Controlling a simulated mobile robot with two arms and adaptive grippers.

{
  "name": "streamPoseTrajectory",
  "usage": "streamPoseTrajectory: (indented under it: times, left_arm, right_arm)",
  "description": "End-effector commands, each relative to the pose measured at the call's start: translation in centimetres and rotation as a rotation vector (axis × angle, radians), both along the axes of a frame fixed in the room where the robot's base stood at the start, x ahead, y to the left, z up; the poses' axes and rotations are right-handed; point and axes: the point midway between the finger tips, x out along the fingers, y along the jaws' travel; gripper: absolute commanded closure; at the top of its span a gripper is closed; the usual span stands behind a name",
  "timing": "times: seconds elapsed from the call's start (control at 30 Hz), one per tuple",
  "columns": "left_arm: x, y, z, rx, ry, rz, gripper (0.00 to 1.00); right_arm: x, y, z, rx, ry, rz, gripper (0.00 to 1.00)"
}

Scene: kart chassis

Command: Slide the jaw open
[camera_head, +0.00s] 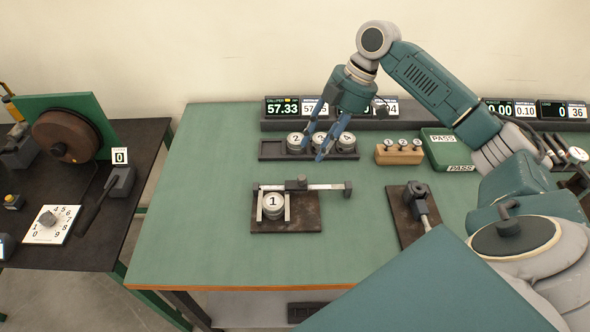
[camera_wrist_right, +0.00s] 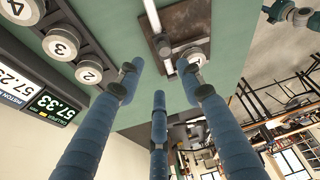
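A caliper gauge (camera_head: 325,187) lies on a dark brown plate (camera_head: 302,216) on the green table. Its fixed jaw (camera_head: 259,206) is at the left, and its sliding jaw (camera_head: 288,207) hangs below a dark slider block (camera_head: 297,184). A silver piston marked 1 (camera_head: 272,208) sits between the jaws, close to both; contact cannot be told. My right gripper (camera_head: 317,146) is above the table near the piston tray, behind the gauge. Its blue fingers are spread and empty in the wrist view (camera_wrist_right: 160,85), where the gauge beam (camera_wrist_right: 152,18) also shows. My left gripper is out of view.
A dark tray (camera_head: 270,150) holds pistons marked 2, 3 and 4 behind the gauge. A wooden block with pins (camera_head: 399,157), a green PASS box (camera_head: 446,150) and another fixture (camera_head: 412,215) stand right. Number displays (camera_head: 282,107) line the back. The table's left part is clear.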

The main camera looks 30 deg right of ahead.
Motion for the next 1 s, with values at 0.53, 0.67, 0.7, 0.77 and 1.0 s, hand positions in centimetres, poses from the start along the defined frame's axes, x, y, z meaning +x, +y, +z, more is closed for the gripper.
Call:
streamPoseTrajectory:
  times: [0.53,0.67,0.7,0.77,1.0]
  left_arm:
    - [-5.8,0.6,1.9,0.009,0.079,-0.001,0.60]
    - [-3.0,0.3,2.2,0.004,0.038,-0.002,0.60]
    - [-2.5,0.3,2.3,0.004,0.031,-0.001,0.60]
    - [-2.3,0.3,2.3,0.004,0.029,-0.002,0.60]
    - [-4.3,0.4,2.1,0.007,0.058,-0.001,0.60]
  right_arm:
    - [1.0,3.3,-8.2,0.000,0.003,0.000,0.63]
    - [1.2,3.7,-9.1,0.001,0.002,0.000,0.63]
    - [1.2,3.7,-9.3,0.000,0.002,0.000,0.63]
    - [1.2,3.8,-9.5,-0.001,0.002,-0.001,0.63]
    - [1.2,3.8,-9.6,-0.001,0.002,-0.001,0.65]
